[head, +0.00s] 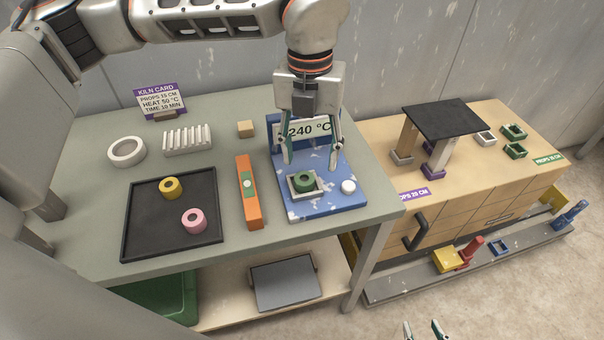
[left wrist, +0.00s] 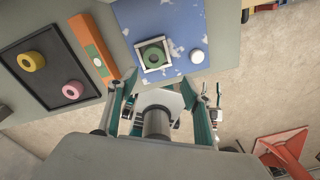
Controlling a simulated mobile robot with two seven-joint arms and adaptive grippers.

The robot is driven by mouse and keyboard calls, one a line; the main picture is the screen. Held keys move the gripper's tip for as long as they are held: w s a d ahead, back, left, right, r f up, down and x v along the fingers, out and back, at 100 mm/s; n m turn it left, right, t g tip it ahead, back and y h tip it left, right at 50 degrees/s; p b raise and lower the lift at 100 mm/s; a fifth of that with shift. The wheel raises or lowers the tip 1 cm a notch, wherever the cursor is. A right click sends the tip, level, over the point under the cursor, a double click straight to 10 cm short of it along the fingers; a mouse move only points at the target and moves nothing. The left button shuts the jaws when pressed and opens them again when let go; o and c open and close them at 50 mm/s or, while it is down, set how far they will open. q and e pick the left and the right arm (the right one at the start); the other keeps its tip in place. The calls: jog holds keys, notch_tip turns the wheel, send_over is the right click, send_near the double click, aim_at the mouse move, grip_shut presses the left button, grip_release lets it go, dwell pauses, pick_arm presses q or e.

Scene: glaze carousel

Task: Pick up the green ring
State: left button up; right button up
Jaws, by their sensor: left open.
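The green ring (head: 304,180) sits in a small white square frame (head: 293,193) on the blue, white-flecked board (head: 330,202). The ring also shows in the left wrist view (left wrist: 153,57), inside the frame. My left gripper (head: 313,155) is open and empty, with its fingers pointing down above the board. In the head view it appears just behind the ring, in front of the 240 °C sign (head: 318,129). My right gripper (head: 423,329) shows only as two separated fingertips at the bottom edge, with nothing seen between them.
A white knob (head: 348,187) stands right of the frame. An orange bar (head: 247,190) lies left of the board. The black tray (head: 140,225) holds a yellow ring (head: 171,188) and a pink ring (head: 194,221). A wooden block (head: 245,129) stands behind the bar.

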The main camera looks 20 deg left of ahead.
aim_at(304, 178)
pick_arm(q)
jog(key=shift+w+a, duration=0.35)
jog(key=shift+a, duration=0.1)
jog(key=shift+a+f, duration=0.1)
jog(key=shift+f, duration=0.15)
notch_tip(304, 178, down, 7)
jog(key=shift+w+a+r, duration=0.1)
jog(key=shift+a, duration=0.05)
jog(key=c, duration=1.2)
